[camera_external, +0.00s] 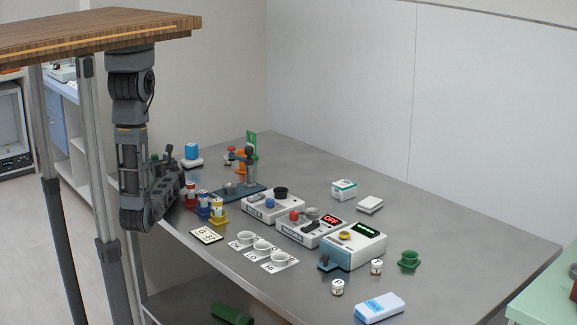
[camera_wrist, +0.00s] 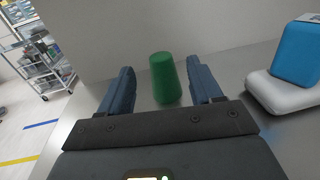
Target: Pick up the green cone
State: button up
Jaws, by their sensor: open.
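The green cone (camera_wrist: 166,80) stands upright on the grey table in the wrist view, its narrower end up. My gripper (camera_wrist: 160,72) is open, with one blue finger to the left of the cone and one to the right; gaps show on both sides. I cannot tell how deep between the fingers the cone is. In the external view a small green top (camera_external: 169,149), likely the cone, shows behind my gripper (camera_external: 178,174) at the table's left edge; its lower part is hidden.
A blue block on a white base (camera_external: 192,155) stands close to the right of the cone. Colored holders with small bottles (camera_external: 204,202) stand nearer. Devices (camera_external: 312,228) and white cups (camera_external: 262,246) fill the middle. Another green object (camera_external: 232,314) lies low in front. The table's back right is clear.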

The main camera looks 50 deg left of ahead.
aim_at(156, 157)
jog(key=shift+w+a+p, duration=0.15)
jog(key=shift+w+a, duration=0.1)
jog(key=shift+a, duration=0.95)
jog(key=shift+w+a+p, duration=0.15)
jog(key=shift+w+a, duration=0.05)
jog(key=shift+a, duration=0.95)
jog(key=shift+c, duration=0.3)
jog(key=c, duration=1)
jog(key=shift+o, duration=0.2)
jog(key=shift+r, duration=0.15)
